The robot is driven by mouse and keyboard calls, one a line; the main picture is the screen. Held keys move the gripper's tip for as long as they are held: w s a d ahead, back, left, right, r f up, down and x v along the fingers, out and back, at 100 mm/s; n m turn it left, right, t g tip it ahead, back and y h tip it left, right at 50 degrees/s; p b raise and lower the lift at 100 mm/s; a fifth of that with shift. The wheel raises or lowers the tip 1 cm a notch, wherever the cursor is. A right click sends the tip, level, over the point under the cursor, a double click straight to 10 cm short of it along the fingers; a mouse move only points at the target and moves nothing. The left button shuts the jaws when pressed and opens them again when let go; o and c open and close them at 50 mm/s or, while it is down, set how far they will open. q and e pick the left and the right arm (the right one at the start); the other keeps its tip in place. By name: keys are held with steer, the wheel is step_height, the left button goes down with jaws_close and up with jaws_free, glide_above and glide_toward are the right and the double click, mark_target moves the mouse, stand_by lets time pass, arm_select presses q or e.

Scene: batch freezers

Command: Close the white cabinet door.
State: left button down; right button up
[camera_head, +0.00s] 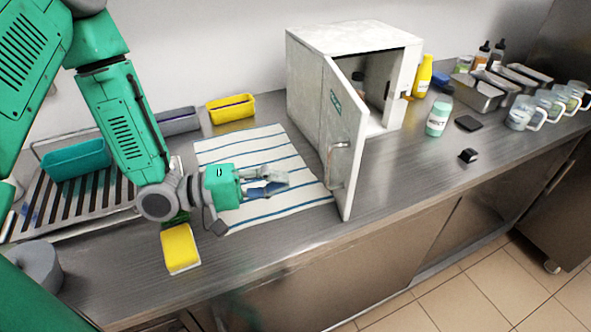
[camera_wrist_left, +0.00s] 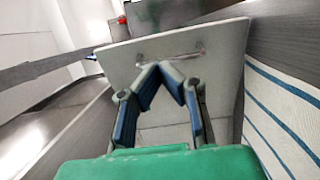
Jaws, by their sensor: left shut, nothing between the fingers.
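The white cabinet (camera_head: 306,78) stands on the steel counter against the wall. Its white door (camera_head: 342,135) is hinged on the left side and stands wide open, swung out toward the counter's front edge. A metal handle (camera_head: 338,147) is on the door. My left gripper (camera_head: 283,178) is to the left of the door, above the striped towel, with its fingers pointing right toward it. The fingertips are together and empty, apart from the door in the head view. In the left wrist view, the door (camera_wrist_left: 222,65) and its handle (camera_wrist_left: 170,50) show beyond the blue-padded fingers (camera_wrist_left: 160,70). My right gripper is not in view.
The striped towel (camera_head: 240,150) lies under my left gripper. A yellow sponge (camera_head: 180,247), teal tub (camera_head: 75,159) and yellow tub (camera_head: 231,108) are to the left. A mint jar (camera_head: 438,117), black pieces (camera_head: 468,155), steel pans (camera_head: 478,92) and glass mugs (camera_head: 521,112) stand right of the cabinet.

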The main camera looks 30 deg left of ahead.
mark_target(351, 173)
arm_select(q)
steer(key=p+x, duration=0.1)
steer(key=x, duration=0.9)
steer(key=shift+a, duration=0.1)
steer(key=shift+w+d, duration=0.4)
steer(key=shift+d, duration=0.15)
steer(key=shift+w+d, duration=0.2)
